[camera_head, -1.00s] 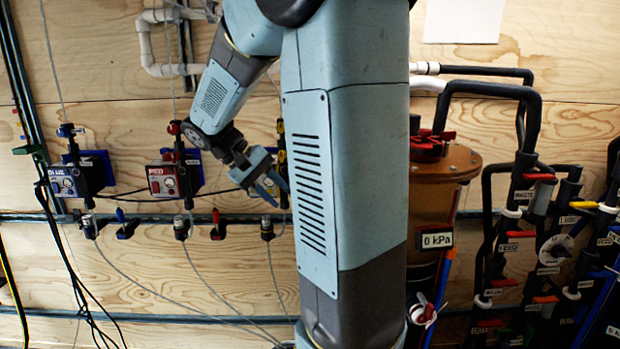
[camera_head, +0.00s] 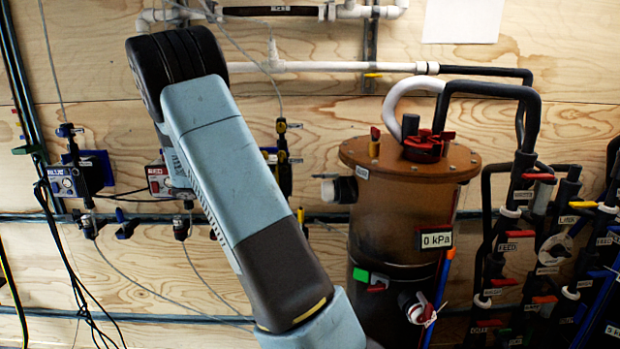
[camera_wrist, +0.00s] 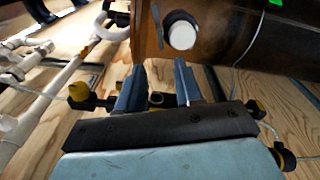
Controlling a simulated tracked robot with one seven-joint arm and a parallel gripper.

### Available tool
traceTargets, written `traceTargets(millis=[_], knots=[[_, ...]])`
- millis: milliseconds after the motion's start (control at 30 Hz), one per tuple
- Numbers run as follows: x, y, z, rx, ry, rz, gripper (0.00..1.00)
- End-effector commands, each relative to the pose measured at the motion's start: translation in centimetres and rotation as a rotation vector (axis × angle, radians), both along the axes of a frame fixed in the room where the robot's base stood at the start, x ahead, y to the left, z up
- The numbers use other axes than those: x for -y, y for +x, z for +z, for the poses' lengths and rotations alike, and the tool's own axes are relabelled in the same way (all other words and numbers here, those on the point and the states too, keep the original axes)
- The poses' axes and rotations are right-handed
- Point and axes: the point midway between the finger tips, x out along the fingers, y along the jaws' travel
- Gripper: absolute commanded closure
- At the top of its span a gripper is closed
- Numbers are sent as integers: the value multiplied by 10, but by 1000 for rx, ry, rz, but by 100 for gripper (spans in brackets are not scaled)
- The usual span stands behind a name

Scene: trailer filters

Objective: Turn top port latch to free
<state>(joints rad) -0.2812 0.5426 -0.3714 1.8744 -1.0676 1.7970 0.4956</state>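The brown cylindrical filter vessel (camera_head: 395,220) stands right of my arm in the head view, with a red star-shaped latch (camera_head: 424,147) on its lid. A red-and-yellow handle (camera_head: 375,142) stands on the lid's left part. A white-and-black side port (camera_head: 338,190) sticks out of the vessel's upper left side. In the wrist view the vessel (camera_wrist: 225,35) fills the top, with a round white port end (camera_wrist: 182,33) facing me. My gripper (camera_wrist: 161,75) is open and empty, its blue fingers apart below that port. The head view hides my gripper behind my arm.
A black fitting with yellow knobs (camera_wrist: 80,93) lies behind my fingers in the wrist view; white pipes (camera_wrist: 45,100) run at left. In the head view, a dark pipe rack (camera_head: 540,240) stands at right. Valve boxes (camera_head: 75,178) and hanging cables are at left.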

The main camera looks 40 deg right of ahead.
Motion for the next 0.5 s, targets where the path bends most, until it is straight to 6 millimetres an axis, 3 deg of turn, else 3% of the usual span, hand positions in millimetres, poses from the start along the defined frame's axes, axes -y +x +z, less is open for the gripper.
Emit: traceTargets(millis=[500], knots=[[72, -46, 0, 2, 4, -3, 65]])
